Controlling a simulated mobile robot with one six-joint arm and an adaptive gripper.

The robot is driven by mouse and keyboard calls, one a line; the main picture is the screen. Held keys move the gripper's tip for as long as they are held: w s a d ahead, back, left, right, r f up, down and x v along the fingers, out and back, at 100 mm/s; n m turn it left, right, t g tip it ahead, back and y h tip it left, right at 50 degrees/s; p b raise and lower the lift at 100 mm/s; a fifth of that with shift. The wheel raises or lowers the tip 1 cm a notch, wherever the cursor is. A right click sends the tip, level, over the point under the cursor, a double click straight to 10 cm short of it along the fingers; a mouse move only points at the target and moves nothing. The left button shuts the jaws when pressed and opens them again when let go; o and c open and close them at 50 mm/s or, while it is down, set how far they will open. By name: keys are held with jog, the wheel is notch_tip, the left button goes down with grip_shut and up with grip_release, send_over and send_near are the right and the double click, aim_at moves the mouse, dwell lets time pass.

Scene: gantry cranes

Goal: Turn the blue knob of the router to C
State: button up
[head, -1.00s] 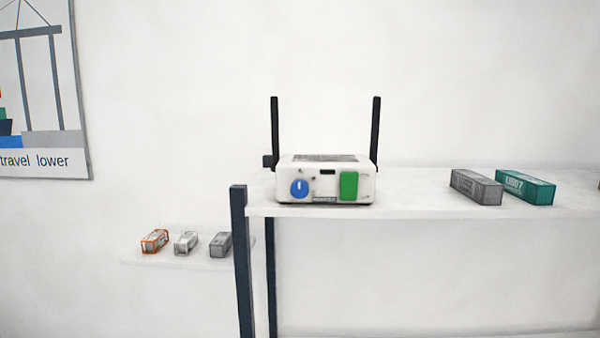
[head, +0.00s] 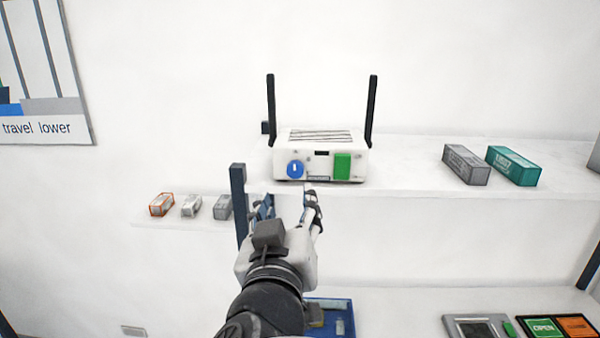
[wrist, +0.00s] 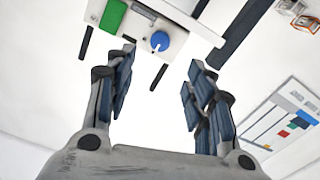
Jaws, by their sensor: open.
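The white router (head: 322,160) with two black antennas stands on the upper shelf near its left end. Its round blue knob (head: 295,170) is on the front face at the left, with a white mark that looks roughly upright. The letters around it are too small to read. My gripper (head: 285,200) is open and empty, just below and in front of the router, apart from the knob. In the wrist view the knob (wrist: 160,41) appears beyond the open fingers (wrist: 158,75), between them and toward the top.
A green block (head: 342,167) is on the router's front, right of the knob. A grey container (head: 465,165) and a teal container (head: 513,166) sit to the right on the upper shelf (head: 410,178). A dark shelf post (head: 238,200) stands left of my gripper. A blue tray (head: 345,306) lies below.

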aim_at(295, 171)
jog(key=w, duration=1.3)
jog(key=shift+w+d, duration=0.2)
jog(key=c, duration=1.1)
jog(key=shift+o, duration=0.2)
jog(key=shift+b, duration=0.3)
